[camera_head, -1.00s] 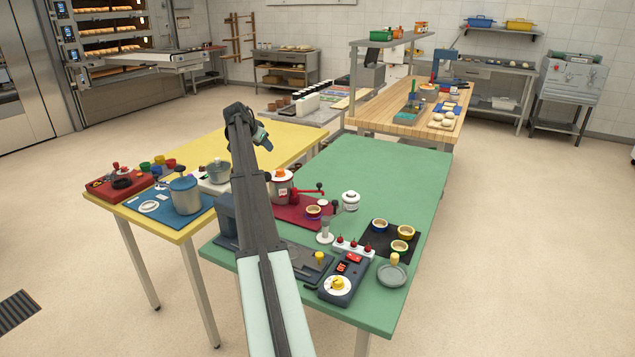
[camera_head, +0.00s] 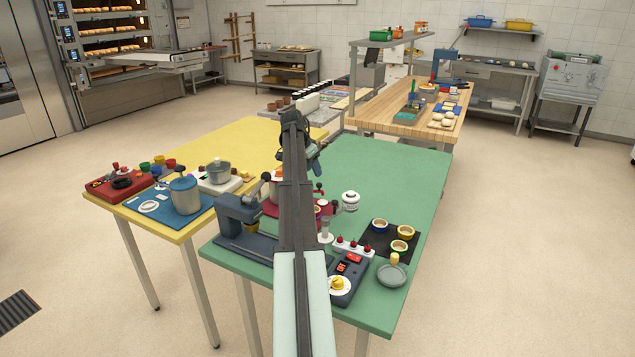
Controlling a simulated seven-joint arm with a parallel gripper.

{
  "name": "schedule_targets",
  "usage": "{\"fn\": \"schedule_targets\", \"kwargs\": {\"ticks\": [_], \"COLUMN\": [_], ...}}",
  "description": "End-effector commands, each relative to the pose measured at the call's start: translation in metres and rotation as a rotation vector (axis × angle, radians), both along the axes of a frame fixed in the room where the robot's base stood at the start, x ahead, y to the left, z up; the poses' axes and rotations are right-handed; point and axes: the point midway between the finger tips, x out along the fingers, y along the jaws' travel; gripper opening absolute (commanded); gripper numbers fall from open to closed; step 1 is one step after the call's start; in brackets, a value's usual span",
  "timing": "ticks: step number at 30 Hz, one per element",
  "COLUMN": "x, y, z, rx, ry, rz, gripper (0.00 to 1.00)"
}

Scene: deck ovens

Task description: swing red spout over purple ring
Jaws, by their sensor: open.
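The red spout (camera_head: 319,188) shows only as a small piece to the right of my arm, above the dark red mat (camera_head: 329,208). The pot (camera_head: 271,184) it belongs to is mostly hidden behind my arm. A small cup (camera_head: 318,211) on the mat is partly covered by my arm; I cannot tell whether its rim is the purple ring. My gripper (camera_head: 316,161) is open, small in view, over the green table and beyond the spout in the picture. I see no contact between it and the spout.
A dark blue press-like device (camera_head: 238,211) stands left of my arm. A white jar (camera_head: 350,200), a dark mat (camera_head: 375,244) with several cups and a control box (camera_head: 347,272) stand to the right. The green table's (camera_head: 395,175) far part is clear.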

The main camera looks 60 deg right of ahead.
Motion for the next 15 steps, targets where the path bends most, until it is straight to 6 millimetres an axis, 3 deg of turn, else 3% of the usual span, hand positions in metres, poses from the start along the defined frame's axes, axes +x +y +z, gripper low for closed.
{"fn": "schedule_targets", "kwargs": {"ticks": [7,15], "x": [-0.006,-0.009], "y": [-0.015,-0.024], "z": [-0.040,-0.063], "rx": [0.002,0.000], "ry": [0.001,0.000], "rz": [-0.001,0.000], "gripper": [0.50,0.50]}}
